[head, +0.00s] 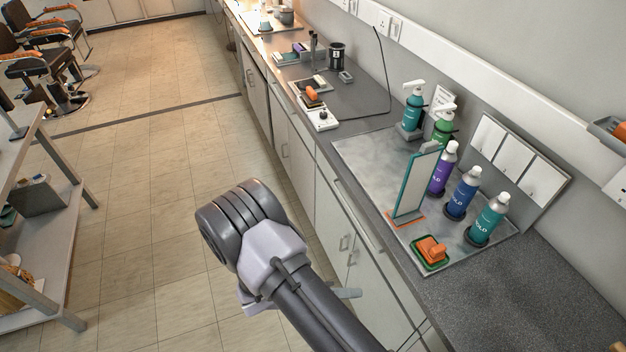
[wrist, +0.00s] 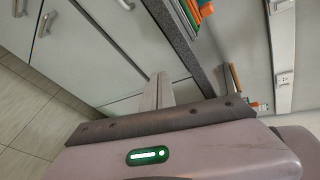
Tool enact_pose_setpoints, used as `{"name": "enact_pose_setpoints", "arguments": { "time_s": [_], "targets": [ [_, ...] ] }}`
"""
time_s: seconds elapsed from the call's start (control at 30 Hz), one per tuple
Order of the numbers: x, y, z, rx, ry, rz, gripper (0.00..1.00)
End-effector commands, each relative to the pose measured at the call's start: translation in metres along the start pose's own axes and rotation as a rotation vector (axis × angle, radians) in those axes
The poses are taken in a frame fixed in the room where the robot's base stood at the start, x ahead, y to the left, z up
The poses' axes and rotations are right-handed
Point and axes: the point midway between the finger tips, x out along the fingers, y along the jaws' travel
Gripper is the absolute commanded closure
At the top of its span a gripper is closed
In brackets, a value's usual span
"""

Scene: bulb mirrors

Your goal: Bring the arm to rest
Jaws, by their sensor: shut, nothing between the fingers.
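My arm (head: 300,290) reaches up from the bottom middle of the head view, over the floor just left of the counter front. Its elbow or wrist housing hides part of the floor and cabinets. My gripper (wrist: 160,80) shows in the wrist view as two pale fingers pressed together, with nothing between them. The fingers point toward the cabinet fronts and the counter edge. In the head view only a pale piece beside the arm shows, mostly hidden behind the arm.
The grey counter (head: 560,285) runs along the right. On its tray stand several bottles (head: 488,220), a framed mirror (head: 417,185) and an orange item on a green base (head: 431,250). Cabinet doors (head: 340,220) are close to my arm. A shelf unit (head: 45,235) stands left; the floor (head: 150,180) between is clear.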

Motion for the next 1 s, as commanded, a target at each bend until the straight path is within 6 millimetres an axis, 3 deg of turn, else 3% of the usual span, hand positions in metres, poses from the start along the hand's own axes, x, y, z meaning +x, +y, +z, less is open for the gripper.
{"name": "enact_pose_setpoints", "arguments": {
  "time_s": [0.03, 0.1, 0.3, 0.5, 0.57, 0.6, 0.77, 1.0],
  "targets": [
    [-0.014, -0.028, 0.015, 0.214, 0.101, 0.038, 1.00],
    [-0.032, -0.072, 0.026, 0.570, 0.279, 0.078, 1.00],
    [-0.082, -0.184, 0.029, 1.549, 0.835, 0.104, 1.00],
    [-0.133, -0.267, 0.016, 2.379, 1.517, 0.022, 1.00],
    [-0.146, -0.283, 0.013, 2.542, 1.724, -0.014, 1.00],
    [-0.153, -0.292, 0.011, -2.511, -1.772, 0.036, 1.00],
    [-0.170, -0.312, 0.008, -2.163, -1.708, 0.081, 1.00],
    [-0.172, -0.315, 0.007, -2.115, -1.700, 0.088, 1.00]
  ]
}}
